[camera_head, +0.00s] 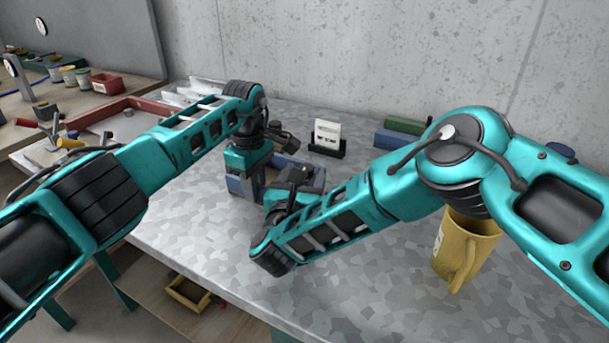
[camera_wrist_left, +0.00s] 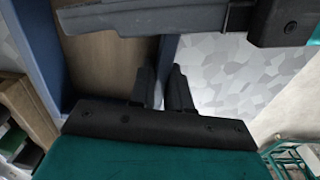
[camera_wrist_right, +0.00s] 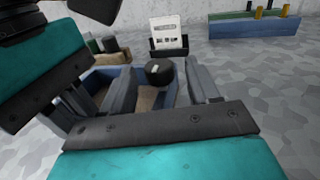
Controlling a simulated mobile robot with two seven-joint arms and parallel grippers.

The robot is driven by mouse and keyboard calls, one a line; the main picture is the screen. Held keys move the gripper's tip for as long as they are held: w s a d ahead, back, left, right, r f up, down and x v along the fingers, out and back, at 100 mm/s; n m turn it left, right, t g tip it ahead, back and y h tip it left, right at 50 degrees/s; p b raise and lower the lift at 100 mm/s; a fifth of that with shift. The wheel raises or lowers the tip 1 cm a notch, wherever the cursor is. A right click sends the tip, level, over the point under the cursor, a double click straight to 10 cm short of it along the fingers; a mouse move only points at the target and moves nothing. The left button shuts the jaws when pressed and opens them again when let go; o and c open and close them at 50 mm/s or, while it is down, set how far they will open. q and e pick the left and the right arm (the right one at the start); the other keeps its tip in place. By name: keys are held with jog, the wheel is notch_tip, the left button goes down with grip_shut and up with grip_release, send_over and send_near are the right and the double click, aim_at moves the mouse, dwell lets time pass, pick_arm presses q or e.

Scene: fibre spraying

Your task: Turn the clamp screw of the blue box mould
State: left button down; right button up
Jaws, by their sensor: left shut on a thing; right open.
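The blue box mould (camera_head: 235,185) stands on the table, mostly hidden behind my arms; its blue walls (camera_wrist_right: 108,76) and brownish inside show in the right wrist view. My left gripper (camera_wrist_left: 164,78) is shut on a thin blue wall of the mould (camera_wrist_left: 168,55). The clamp screw's round black knob (camera_wrist_right: 159,70) has a pale mark on top. My right gripper (camera_wrist_right: 163,92) is open, with one finger on each side of the knob; whether they touch it is unclear. In the head view the right gripper (camera_head: 297,180) is just right of the left one.
A white card in a black stand (camera_head: 327,137) is behind the mould. Blue and green blocks (camera_head: 396,138) lie at the back. A yellow mug (camera_head: 462,250) stands at the right, under my right arm. A red-rimmed tray (camera_head: 100,112) is at the left. The front table is clear.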

jog(key=shift+w, duration=0.2)
jog(key=c, duration=1)
jog(key=shift+h, duration=0.3)
jog(key=shift+c, duration=0.2)
